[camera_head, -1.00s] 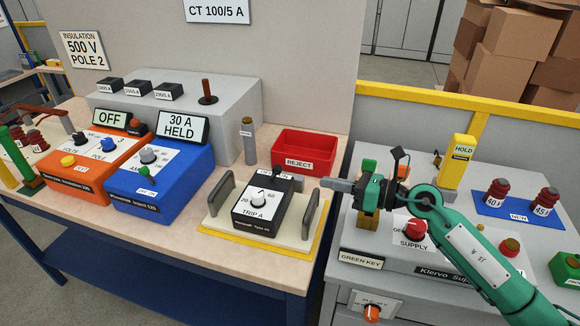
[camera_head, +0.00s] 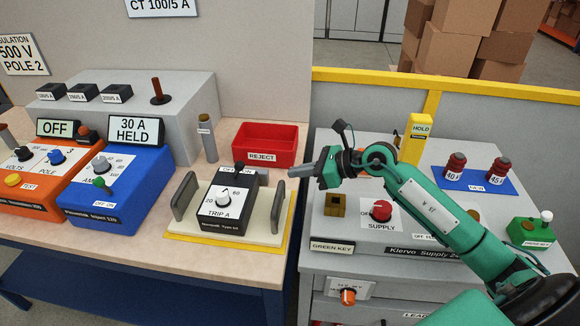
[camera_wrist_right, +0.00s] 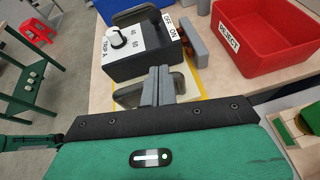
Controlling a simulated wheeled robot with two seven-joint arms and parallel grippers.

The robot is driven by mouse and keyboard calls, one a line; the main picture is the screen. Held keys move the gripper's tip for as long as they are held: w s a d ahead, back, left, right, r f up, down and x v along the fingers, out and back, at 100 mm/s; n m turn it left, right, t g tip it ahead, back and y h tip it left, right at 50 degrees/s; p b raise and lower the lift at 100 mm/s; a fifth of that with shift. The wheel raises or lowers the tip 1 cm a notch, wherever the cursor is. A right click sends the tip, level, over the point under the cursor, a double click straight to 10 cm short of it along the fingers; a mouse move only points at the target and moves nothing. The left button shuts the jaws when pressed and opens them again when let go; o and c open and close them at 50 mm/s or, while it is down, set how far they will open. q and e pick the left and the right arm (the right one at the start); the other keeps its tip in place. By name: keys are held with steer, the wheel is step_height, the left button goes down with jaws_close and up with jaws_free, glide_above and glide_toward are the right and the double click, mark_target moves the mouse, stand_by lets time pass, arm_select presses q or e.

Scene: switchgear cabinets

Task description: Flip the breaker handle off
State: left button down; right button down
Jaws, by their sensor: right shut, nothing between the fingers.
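The black breaker (camera_head: 222,203), marked TRIP A, has a white dial face and sits upright between two grey brackets on a pale base. In the right wrist view the breaker (camera_wrist_right: 120,66) lies just beyond my fingers, with an OFF/ON label (camera_wrist_right: 176,24) at its side. A small dark part (camera_head: 240,165) shows by that label at the breaker's back; I cannot make out the handle's position clearly. My right gripper (camera_head: 300,172) is shut and empty, to the right of the breaker and apart from it. Its fingertips show in the right wrist view (camera_wrist_right: 158,88). My left gripper is not in view.
A red REJECT bin (camera_head: 264,145) stands behind the breaker. A grey post (camera_head: 207,138) and a blue tester (camera_head: 115,190) are to the left. The grey supply cabinet (camera_head: 385,260) is below my right arm.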

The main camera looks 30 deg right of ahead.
mark_target(238, 170)
steer(key=w+a+f+p, duration=0.1)
steer(key=w+a+p, duration=0.3)
steer(key=w+a, duration=0.3)
steer(key=shift+w+a+f, duration=0.25)
steer(key=shift+a+f, duration=0.05)
steer(key=shift+a, duration=0.35)
